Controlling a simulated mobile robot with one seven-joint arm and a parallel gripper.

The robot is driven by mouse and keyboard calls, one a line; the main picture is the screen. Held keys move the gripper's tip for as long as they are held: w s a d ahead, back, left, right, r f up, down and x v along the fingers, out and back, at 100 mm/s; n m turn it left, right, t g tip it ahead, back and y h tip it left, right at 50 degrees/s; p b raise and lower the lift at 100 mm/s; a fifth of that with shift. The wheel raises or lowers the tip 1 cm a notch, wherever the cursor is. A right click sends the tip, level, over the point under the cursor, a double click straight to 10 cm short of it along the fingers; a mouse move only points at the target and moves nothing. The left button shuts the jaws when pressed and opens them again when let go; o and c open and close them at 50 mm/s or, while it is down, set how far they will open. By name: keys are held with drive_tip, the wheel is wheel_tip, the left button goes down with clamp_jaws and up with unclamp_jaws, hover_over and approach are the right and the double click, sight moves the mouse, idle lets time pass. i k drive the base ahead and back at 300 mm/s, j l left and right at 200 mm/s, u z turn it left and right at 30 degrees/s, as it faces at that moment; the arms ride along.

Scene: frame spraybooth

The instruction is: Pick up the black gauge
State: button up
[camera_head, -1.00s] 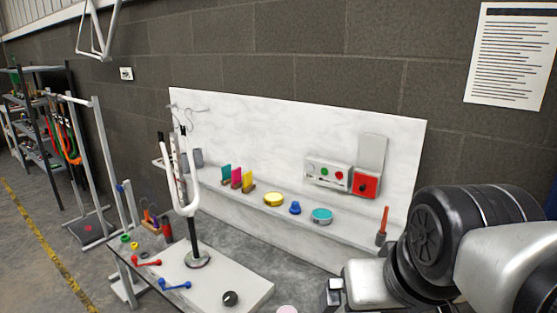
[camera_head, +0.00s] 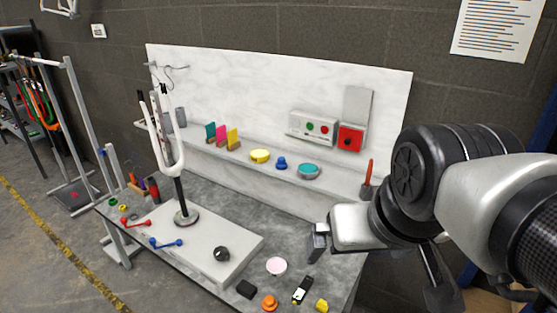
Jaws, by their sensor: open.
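A small black handheld device with a pale face, which looks like the black gauge (camera_head: 302,290), lies on the grey workbench (camera_head: 215,288) near its front right edge. A black round knob-like thing (camera_head: 221,254) sits on the white board, and a plain black block (camera_head: 246,289) lies left of the device. My gripper (camera_head: 318,242) is at the right, above the bench and higher in the picture than the device. It is open, with nothing seen between its fingers, and is apart from the device. My arm hides part of the bench's right end.
An orange knob (camera_head: 269,302), a yellow piece (camera_head: 321,305) and a pink disc (camera_head: 276,266) lie close around the device. A bike frame part on a stand (camera_head: 185,216) rises from the white board (camera_head: 190,250). A shelf behind holds tins and a red-handled tool (camera_head: 368,172).

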sight(301, 294)
drive_tip(key=i+j+z, duration=0.15)
drive_tip(key=j, duration=0.15)
drive_tip(key=k, duration=0.65)
drive_tip(key=i+j+z, duration=0.65)
drive_tip(key=j, duration=0.35)
drive_tip(key=i, duration=0.1)
